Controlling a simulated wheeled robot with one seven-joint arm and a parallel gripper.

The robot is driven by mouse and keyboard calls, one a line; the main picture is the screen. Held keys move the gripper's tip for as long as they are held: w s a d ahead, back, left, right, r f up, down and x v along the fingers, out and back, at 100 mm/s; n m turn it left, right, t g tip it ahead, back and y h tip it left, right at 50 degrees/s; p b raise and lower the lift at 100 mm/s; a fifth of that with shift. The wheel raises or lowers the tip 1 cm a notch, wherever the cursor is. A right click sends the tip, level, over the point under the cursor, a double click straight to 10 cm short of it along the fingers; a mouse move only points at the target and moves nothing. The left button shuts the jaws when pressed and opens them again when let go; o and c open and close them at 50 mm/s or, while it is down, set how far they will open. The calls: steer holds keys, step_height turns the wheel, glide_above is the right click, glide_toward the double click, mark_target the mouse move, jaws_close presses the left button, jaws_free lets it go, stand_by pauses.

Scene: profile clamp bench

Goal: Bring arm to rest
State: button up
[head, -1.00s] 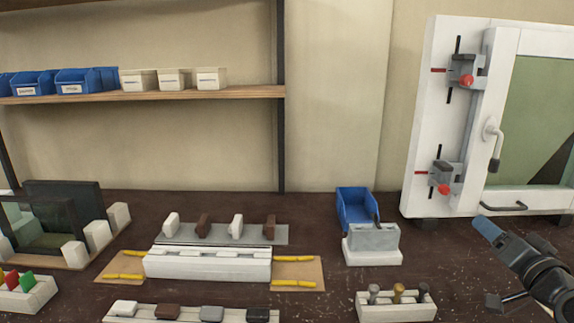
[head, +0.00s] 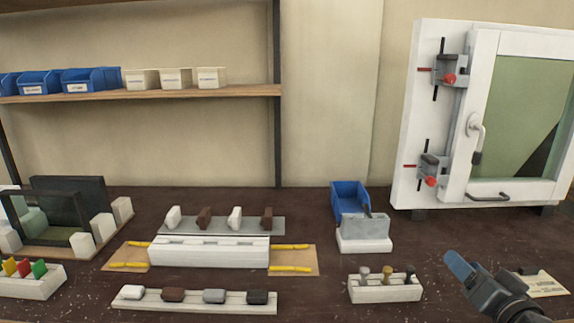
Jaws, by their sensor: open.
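My gripper (head: 462,270) is at the lower right in the head view, over the dark bench (head: 325,290). Part of it shows a blue tip, and the rest of it runs off the bottom edge. It is open, and I see nothing held in it. It is to the right of the white block with several upright pegs (head: 385,290) and apart from it.
A white window frame with red-knobbed clamps (head: 432,165) stands at the back right. A blue bin (head: 349,198) sits behind a grey-and-white block (head: 364,230). A white profile rail (head: 210,252) lies centre left.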

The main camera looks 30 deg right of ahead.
steer(key=s+a+f+n+y, duration=0.2)
steer(key=s+a+f+n, duration=0.15)
steer(key=a, duration=0.55)
steer(key=s+a+f+n+y, duration=0.1)
steer(key=s+a+f+n, duration=0.2)
steer(key=a, duration=0.6)
steer(key=s+a+r+n+y, duration=0.3)
steer(key=s+a+n+y, duration=0.2)
steer(key=s+a, duration=0.8)
steer(key=shift+s+a+y, duration=0.4)
steer(key=shift+s, duration=0.45)
steer(key=shift+w, duration=0.1)
